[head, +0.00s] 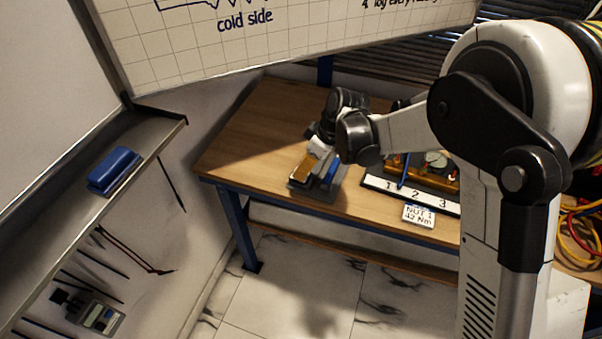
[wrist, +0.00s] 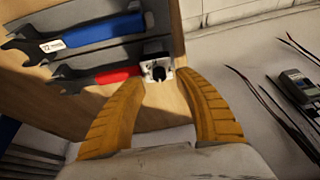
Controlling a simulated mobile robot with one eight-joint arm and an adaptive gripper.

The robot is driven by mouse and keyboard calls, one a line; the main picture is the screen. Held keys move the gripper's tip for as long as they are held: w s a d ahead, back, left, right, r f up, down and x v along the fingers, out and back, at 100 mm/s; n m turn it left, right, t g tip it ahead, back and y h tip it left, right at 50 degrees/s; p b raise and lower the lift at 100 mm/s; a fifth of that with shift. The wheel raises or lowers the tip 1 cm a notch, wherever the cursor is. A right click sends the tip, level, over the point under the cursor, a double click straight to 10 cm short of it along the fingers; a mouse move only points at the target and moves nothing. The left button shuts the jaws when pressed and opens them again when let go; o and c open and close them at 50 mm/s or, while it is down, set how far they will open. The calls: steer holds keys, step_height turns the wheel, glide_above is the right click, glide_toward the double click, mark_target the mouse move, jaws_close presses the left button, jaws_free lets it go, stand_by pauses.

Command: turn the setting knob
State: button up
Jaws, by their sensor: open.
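My gripper (wrist: 160,78) is open, with its two orange fingers apart in the wrist view. A small pale fitting with a dark round centre (wrist: 158,69) sits just beyond and between the fingertips, at the right end of the red-handled tool (wrist: 118,74). I cannot tell whether this fitting is the setting knob, or whether a finger touches it. A blue-handled tool (wrist: 95,32) with a white tag lies beside it on a dark tray (wrist: 105,56). In the head view my gripper (head: 304,172) is low over the left part of the bench, and it hides the fitting.
The wooden bench (head: 240,140) is bare at its left. A strip marked 1 2 3 (head: 411,194) fronts a rig (head: 432,176), partly behind my arm. A tag reading NUT 1, 42 Nm (head: 418,215) hangs below. A shelf with a blue eraser (head: 114,170) is at the left.

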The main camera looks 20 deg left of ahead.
steer(key=shift+x, duration=1.2)
jaws_close()
